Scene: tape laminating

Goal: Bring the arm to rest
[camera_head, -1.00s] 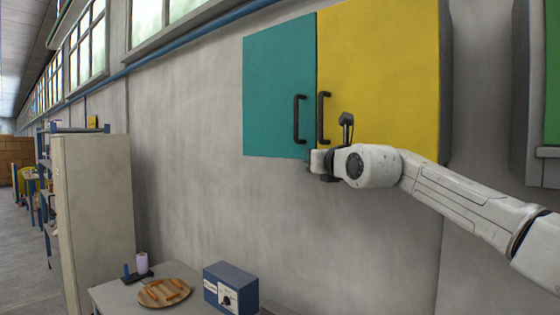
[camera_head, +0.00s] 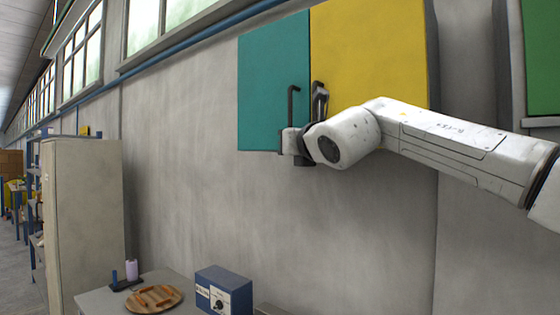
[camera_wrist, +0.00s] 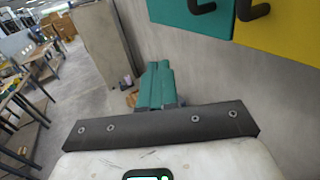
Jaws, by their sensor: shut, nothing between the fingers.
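My gripper shows in the wrist view (camera_wrist: 158,72) with its teal fingers shut together, nothing between them. In the head view my arm reaches in from the right, and my gripper (camera_head: 290,142) is in front of the lower edge of the wall cabinet, just below the handles. Its fingers are hard to make out there. The cabinet has a teal door (camera_head: 265,85) and a yellow door (camera_head: 375,55), both looking closed. My arm covers part of the yellow door.
Below stands a table (camera_head: 92,300) with a round wooden board (camera_head: 140,306), a blue box (camera_head: 222,282) and a lilac cylinder (camera_head: 131,269). A tall pale locker (camera_head: 82,205) stands at left. Bare wall (camera_head: 290,215) lies below the cabinet.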

